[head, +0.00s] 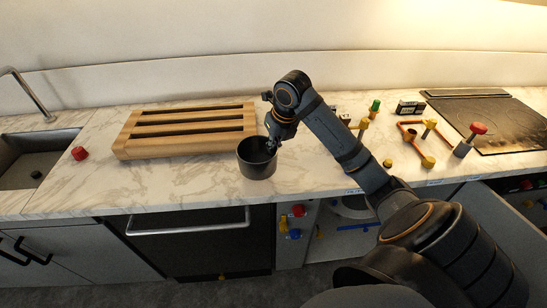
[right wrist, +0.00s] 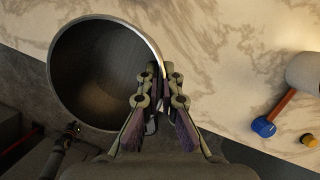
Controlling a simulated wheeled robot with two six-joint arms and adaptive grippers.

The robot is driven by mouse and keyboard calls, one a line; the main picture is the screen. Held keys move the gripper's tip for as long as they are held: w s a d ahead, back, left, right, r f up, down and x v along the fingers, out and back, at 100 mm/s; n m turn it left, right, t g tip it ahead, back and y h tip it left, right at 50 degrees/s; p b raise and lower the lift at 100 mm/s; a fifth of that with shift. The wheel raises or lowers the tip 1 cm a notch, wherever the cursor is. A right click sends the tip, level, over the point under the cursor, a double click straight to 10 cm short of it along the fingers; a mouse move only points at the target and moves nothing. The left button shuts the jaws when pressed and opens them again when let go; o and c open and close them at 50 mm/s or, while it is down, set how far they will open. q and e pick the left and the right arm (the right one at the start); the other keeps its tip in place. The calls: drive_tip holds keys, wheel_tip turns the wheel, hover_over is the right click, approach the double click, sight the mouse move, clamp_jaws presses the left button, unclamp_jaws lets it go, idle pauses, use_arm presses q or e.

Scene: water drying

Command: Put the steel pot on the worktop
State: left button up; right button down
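The steel pot (head: 258,162) is a dark grey, open, round pot, upright at the middle of the worktop (head: 190,182), in front of the wooden rack's right end. It looks empty in the right wrist view (right wrist: 85,75). My right gripper (head: 272,143) is at the pot's right rim. In the right wrist view its fingers (right wrist: 161,75) are closed together with the rim between them, one inside and one outside. The pot's base is seen from above, so I cannot tell whether it touches the worktop. My left gripper is not in view.
A slatted wooden rack (head: 185,148) lies left of the pot. A red knob-like object (head: 79,153) sits near the sink (head: 40,165). Right of my arm are several small coloured parts and a dark hob (head: 500,120). The worktop's front left is clear.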

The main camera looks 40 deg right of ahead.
drive_tip(key=x, duration=0.2)
drive_tip(key=d+p+x, duration=0.1)
drive_tip(key=x, duration=0.1)
drive_tip(key=shift+f, duration=0.35)
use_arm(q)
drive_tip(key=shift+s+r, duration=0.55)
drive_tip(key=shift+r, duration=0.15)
use_arm(e)
drive_tip(key=shift+f, duration=0.2)
drive_tip(key=shift+f, duration=0.1)
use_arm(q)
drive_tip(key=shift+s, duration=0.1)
use_arm(e)
drive_tip(key=c, duration=1.5)
unclamp_jaws()
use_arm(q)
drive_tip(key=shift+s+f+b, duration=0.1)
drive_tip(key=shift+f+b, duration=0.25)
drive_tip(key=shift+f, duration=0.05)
use_arm(e)
drive_tip(key=v, duration=1.2)
drive_tip(key=shift+s, duration=0.1)
